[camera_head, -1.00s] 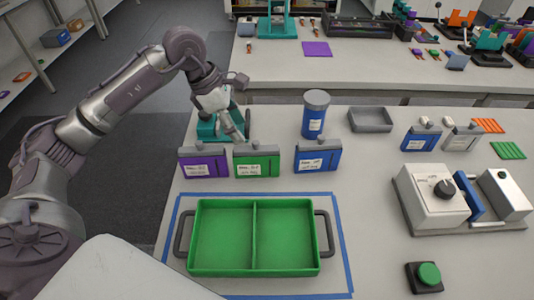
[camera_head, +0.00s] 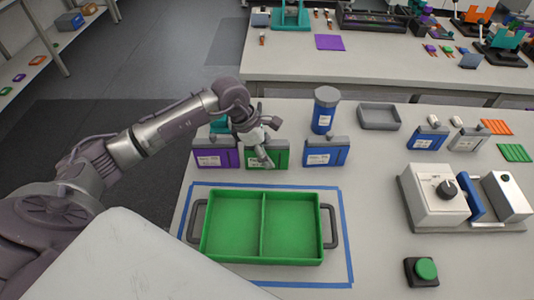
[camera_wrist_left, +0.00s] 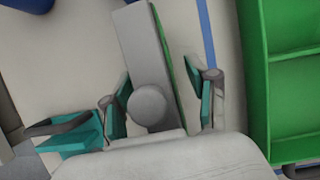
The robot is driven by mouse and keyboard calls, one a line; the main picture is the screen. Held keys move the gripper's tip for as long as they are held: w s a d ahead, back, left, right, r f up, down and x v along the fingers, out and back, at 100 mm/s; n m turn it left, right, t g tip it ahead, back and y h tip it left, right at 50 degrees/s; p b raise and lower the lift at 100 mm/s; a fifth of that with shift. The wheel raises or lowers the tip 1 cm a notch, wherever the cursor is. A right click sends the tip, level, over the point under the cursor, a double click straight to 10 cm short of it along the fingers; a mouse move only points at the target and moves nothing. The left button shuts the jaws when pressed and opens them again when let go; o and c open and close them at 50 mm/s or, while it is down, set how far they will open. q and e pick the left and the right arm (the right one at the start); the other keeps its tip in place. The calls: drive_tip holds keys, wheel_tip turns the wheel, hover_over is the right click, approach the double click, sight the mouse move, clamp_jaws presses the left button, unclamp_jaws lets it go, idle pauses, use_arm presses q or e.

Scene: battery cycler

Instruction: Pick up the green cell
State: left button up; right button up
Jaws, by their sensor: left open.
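The green cell (camera_head: 281,158) is a flat upright case with a grey top and white label. It stands on the table between the purple cell (camera_head: 215,152) and the blue cell (camera_head: 326,152). My left gripper (camera_head: 264,146) is over it, partly hiding its face and top. In the left wrist view, the green cell's grey top (camera_wrist_left: 148,50) with its round knob lies between the two open fingers of the left gripper (camera_wrist_left: 162,88). Gaps show on both sides; I cannot tell whether either finger touches it. My right gripper is out of view.
A green two-compartment tray (camera_head: 262,258) sits inside a blue tape outline in front of the cells. A blue cylinder (camera_head: 325,110) and a grey bin (camera_head: 380,116) stand behind. A white device (camera_head: 437,198) and a green button (camera_head: 426,270) are at right.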

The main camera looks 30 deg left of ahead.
use_arm(q)
clamp_jaws()
drive_tip(key=shift+r, duration=0.1)
idle(0.4)
